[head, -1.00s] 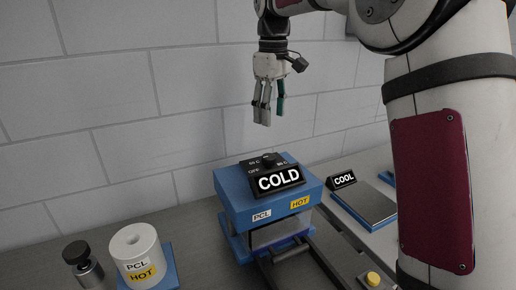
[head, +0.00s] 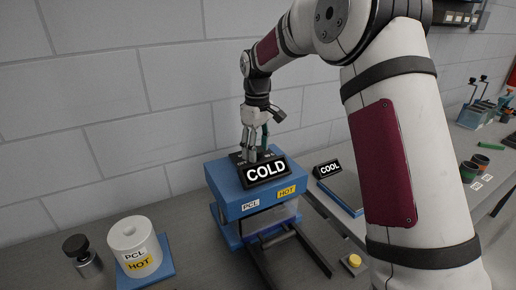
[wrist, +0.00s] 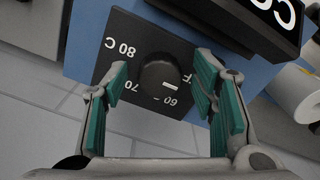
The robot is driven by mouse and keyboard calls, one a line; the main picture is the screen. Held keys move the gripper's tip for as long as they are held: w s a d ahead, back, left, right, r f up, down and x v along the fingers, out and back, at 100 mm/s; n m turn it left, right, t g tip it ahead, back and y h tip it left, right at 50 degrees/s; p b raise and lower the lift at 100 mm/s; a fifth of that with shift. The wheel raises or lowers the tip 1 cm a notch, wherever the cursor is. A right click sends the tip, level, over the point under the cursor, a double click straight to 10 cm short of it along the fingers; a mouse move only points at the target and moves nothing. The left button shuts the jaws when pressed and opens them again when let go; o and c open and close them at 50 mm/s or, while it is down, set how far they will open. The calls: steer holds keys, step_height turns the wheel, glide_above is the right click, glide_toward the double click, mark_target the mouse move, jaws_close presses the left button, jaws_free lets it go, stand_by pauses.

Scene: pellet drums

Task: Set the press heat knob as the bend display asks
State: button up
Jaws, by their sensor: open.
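The blue press (head: 228,205) has a black dial plate on top and a sign reading COLD (head: 266,171) at its front. In the wrist view the round black heat knob (wrist: 158,78) sits on the dial plate (wrist: 118,62), marked 80 C, 70, 60 and a partly hidden label ending in F. The knob's white mark is on its right side, toward that label. My gripper (wrist: 162,84) is open, with its teal-padded fingers on either side of the knob, apparently not clamped on it. In the head view my gripper (head: 255,152) hides the knob. I cannot identify a bend display.
A white PCL HOT drum (head: 134,248) on a blue base and a black-topped metal piece (head: 83,256) stand at left. A COOL sign (head: 327,168) is right of the press. A yellow button (head: 353,261) is at front. Cups (head: 474,168) stand far right.

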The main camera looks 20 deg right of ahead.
steer(key=shift+f, duration=0.4)
steer(key=c, duration=1.1)
steer(key=shift+c, duration=0.2)
steer(key=shift+m, duration=0.3)
steer(key=m+b, duration=0.2)
steer(key=m, duration=0.3)
steer(key=m+b, duration=0.1)
steer(key=m, duration=0.5)
steer(key=shift+a, duration=0.1)
steer(key=shift+r, duration=0.1)
